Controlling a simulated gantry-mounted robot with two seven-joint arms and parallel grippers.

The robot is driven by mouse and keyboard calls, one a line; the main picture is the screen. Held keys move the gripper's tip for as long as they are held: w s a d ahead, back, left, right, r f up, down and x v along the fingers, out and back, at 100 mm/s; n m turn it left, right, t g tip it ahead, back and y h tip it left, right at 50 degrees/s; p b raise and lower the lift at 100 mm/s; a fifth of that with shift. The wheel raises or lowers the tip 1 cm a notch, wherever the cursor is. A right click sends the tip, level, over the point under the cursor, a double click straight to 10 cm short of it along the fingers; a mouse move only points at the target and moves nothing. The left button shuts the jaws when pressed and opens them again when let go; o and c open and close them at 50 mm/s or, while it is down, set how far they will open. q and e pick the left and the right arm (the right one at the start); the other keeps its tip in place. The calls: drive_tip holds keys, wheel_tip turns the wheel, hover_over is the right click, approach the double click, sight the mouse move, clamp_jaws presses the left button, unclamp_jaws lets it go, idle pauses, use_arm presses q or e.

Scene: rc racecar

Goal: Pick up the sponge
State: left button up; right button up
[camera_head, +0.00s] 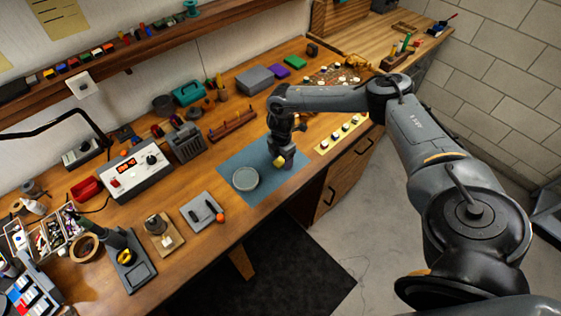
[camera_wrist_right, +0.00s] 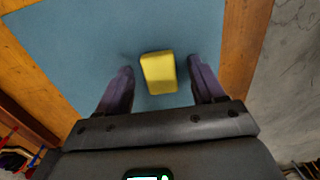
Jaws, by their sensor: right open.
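A small yellow sponge (camera_wrist_right: 158,73) lies on a blue mat (camera_wrist_right: 90,45) in the right wrist view. It sits ahead of and between the two fingers of my right gripper (camera_wrist_right: 160,88), with a gap on each side. The fingers are open. In the head view the yellow sponge (camera_head: 280,161) shows just beside my right gripper (camera_head: 285,165), which points down over the mat and hides part of it. My left gripper is not in view.
A round grey dish (camera_head: 245,179) stands on the mat, left of the sponge. A yellow strip with several round items (camera_head: 341,134) lies to the right. A grey tray with tools (camera_head: 202,212) is left of the mat. The table's front edge is close by.

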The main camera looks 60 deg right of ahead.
sight(281, 160)
drive_tip(key=c, duration=1.1)
drive_tip(key=shift+r, duration=0.15)
drive_tip(key=shift+r, duration=0.5)
wheel_tip(281, 160, up, 2)
drive_tip(key=shift+r+b, duration=0.1)
drive_tip(key=shift+b, duration=0.5)
drive_tip(key=s+d+r, duration=0.1)
drive_tip(key=s+r, duration=0.1)
drive_tip(key=s, duration=0.1)
drive_tip(key=s+d+r+b, duration=0.1)
drive_tip(key=s+r, duration=0.2)
drive_tip(key=s, duration=0.1)
drive_tip(key=s+d+r+b, duration=0.1)
drive_tip(key=s+r, duration=0.1)
drive_tip(key=s, duration=0.2)
drive_tip(key=shift+s+r, duration=0.15)
drive_tip(key=shift+r, duration=0.15)
